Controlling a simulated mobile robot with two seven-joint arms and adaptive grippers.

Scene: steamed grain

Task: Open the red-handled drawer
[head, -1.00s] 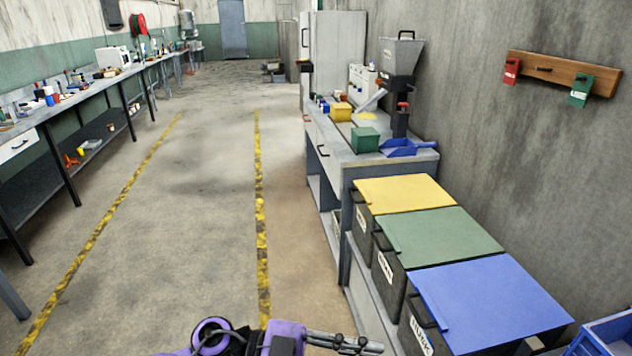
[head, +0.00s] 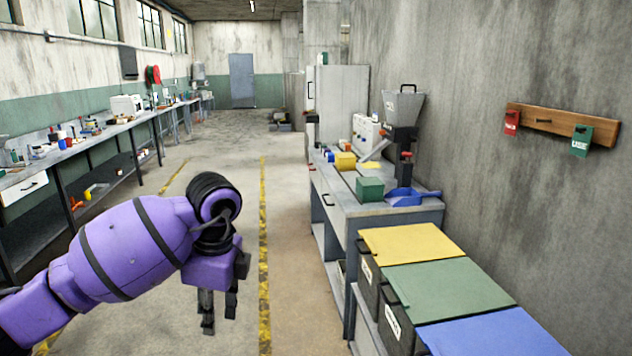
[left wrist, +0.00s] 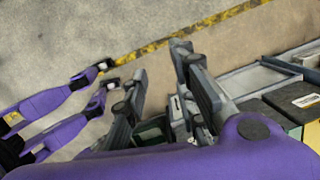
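The grey workbench (head: 395,213) stands along the right wall, with drawers in the side facing the aisle. The nearer drawer (head: 330,207) has a dark handle and looks shut. A small reddish spot (head: 313,166) shows farther along that side; I cannot tell whether it is the red handle. My left gripper (head: 219,312) hangs over the aisle, left of the bench and apart from it. Its fingers point down, spread and empty. In the left wrist view its two grey fingers also stand apart. My right gripper is not in view.
Bins with yellow (head: 412,242), green (head: 450,275) and blue (head: 505,335) lids stand in front of the bench. A grinder (head: 403,108), a green box (head: 369,189) and a blue scoop (head: 412,197) are on it. The aisle floor is clear.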

